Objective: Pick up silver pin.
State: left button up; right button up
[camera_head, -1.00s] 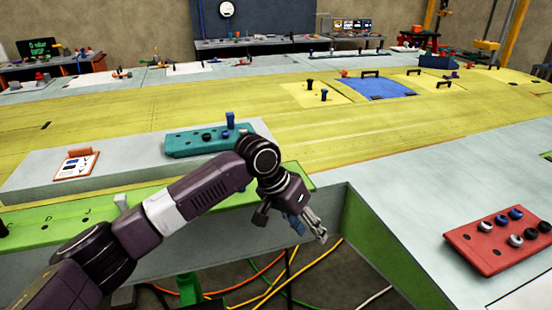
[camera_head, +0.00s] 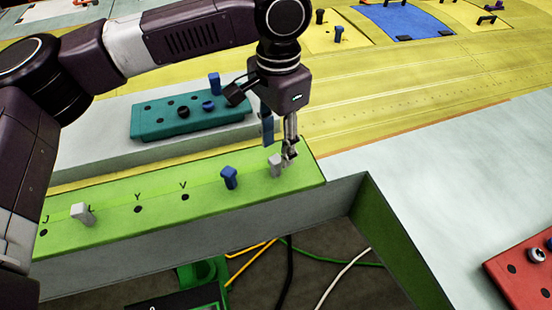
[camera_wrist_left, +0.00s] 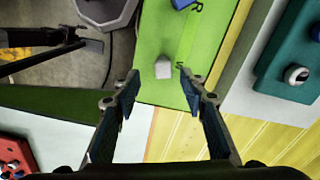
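A silver pin (camera_head: 275,165) stands upright near the right end of the green strip (camera_head: 110,197). It also shows in the left wrist view (camera_wrist_left: 163,69), ahead of the gap between the fingertips. A second silver pin (camera_head: 82,213) stands farther left on the strip. My left gripper (camera_head: 290,156) points down just right of the near silver pin. In the left wrist view the gripper (camera_wrist_left: 158,82) is open with nothing between its fingers. Whether a finger touches the pin cannot be told. My right gripper is not in view.
A blue pin (camera_head: 229,177) stands on the strip left of the near silver pin. A teal block (camera_head: 150,128) with blue and black pins lies behind. A red block (camera_head: 516,283) is at the right. Open floor with cables (camera_head: 310,270) lies below the strip's front edge.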

aim_at(276, 159)
pick_arm(q)
jog(key=f, duration=0.1)
jog(key=f+p, duration=0.1)
jog(key=f, duration=0.1)
jog(key=f+p, duration=0.1)
jog(key=shift+w+a+f, duration=0.2)
jog(key=shift+a+f, duration=0.05)
jog(key=shift+f, duration=0.3)
jog(key=shift+d, duration=0.1)
jog(key=c, duration=0.6)
grip_shut()
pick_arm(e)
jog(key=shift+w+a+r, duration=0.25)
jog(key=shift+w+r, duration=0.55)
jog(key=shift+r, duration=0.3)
